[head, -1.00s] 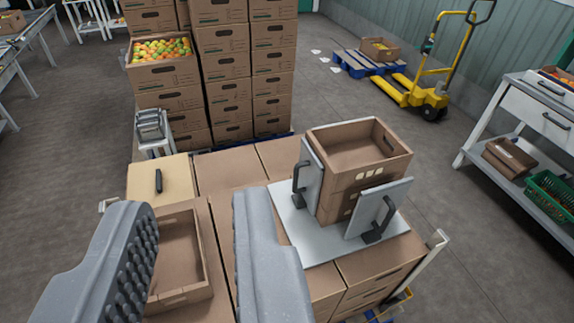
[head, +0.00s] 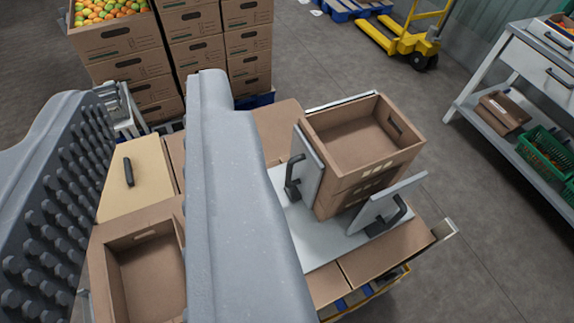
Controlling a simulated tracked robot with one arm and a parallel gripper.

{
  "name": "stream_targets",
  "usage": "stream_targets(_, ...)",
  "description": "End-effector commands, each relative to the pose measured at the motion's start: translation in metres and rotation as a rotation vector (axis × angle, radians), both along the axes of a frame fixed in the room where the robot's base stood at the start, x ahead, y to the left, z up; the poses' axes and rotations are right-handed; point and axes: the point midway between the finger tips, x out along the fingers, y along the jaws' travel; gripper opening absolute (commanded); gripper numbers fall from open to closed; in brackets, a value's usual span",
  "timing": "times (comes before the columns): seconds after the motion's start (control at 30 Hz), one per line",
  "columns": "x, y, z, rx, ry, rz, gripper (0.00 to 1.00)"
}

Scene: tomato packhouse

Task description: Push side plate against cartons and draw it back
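Two grey side plates with dark handles stand on a pale base plate (head: 318,248). The left side plate (head: 309,158) is upright against or very close to the left side of the stacked cartons (head: 408,150). The front side plate (head: 402,196) leans, with a gap at its right end from the cartons' front face. The top carton is open and empty. My gripper (head: 150,90) is open and empty, its two studded fingers wide apart at the left. The right finger hides part of the base plate and the carton layer below.
An open empty carton (head: 108,275) and a tan board with a black handle (head: 150,180) lie at the left. Carton stacks (head: 190,65) stand behind. A yellow pallet jack (head: 400,40) and a shelf bench (head: 490,75) stand right, with clear floor between.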

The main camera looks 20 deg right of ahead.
Motion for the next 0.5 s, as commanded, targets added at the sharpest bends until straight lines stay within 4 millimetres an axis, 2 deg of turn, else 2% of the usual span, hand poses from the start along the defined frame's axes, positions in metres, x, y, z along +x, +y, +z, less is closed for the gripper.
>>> stream_targets(0.17,0.002,0.001,0.0,0.002,0.0,0.003,0.23)
stream_targets(0.27,0.015,0.006,-0.005,0.015,-0.008,0.018,0.23)
stream_targets(0.37,0.045,0.016,-0.019,0.049,-0.019,0.046,0.23)
stream_targets(0.5,0.103,0.032,-0.048,0.126,-0.056,0.088,0.23)
